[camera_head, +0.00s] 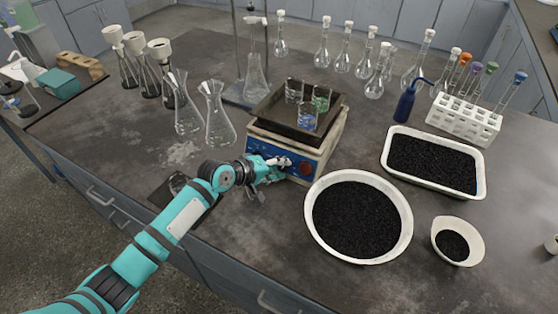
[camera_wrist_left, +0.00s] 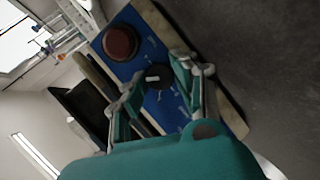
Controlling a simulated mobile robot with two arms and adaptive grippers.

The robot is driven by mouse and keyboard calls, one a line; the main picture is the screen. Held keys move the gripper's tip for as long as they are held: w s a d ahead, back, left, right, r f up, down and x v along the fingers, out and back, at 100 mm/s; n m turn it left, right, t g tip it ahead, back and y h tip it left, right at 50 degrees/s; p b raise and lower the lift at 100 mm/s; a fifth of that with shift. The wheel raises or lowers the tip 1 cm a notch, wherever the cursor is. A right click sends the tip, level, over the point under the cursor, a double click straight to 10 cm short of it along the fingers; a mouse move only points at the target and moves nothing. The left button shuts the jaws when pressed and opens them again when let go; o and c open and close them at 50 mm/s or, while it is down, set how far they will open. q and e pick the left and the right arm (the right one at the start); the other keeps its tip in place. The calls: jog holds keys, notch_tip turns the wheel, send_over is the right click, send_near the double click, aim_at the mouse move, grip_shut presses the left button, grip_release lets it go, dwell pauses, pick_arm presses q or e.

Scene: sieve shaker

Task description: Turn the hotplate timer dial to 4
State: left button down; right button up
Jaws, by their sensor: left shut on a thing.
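The hotplate (camera_head: 330,140) stands near the table's front, with a blue front panel and a red round knob (camera_head: 305,168). In the left wrist view the blue panel (camera_wrist_left: 130,67) shows sideways with the red knob (camera_wrist_left: 120,42). A small dark dial (camera_wrist_left: 158,76) with a white mark sits on the panel beside the red knob. My left gripper (camera_head: 282,163) is at the panel, its fingers on both sides of this dial and shut on it. The dial's numbers are too small to read. My right gripper is not in view.
Beakers (camera_head: 307,117) stand on the hotplate's dark top. Two conical flasks (camera_head: 220,125) stand to its left. A round white bowl of black grains (camera_head: 313,235) and a white tray (camera_head: 432,192) lie to the right. A blue wash bottle (camera_head: 405,105) stands behind.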

pick_arm(q)
jog(key=m+y+p, duration=0.1)
jog(key=m+p, duration=0.1)
jog(key=m+y+p, duration=0.1)
jog(key=m+p, duration=0.2)
jog(key=shift+s+d+r+y+p, duration=0.1)
jog(key=shift+d+r+y+p, duration=0.1)
jog(key=shift+y+p, duration=0.1)
jog(key=shift+f+m+y+p, duration=0.1)
jog(key=shift+m+y+p, duration=0.4)
jog(key=shift+m+p, duration=0.5)
jog(key=shift+f+m+y+p, duration=0.1)
jog(key=shift+m+y+p, duration=0.4)
jog(key=shift+m, duration=0.4)
jog(key=shift+f, duration=0.1)
jog(key=c, duration=1)
grip_release()
jog(key=v, duration=1.2)
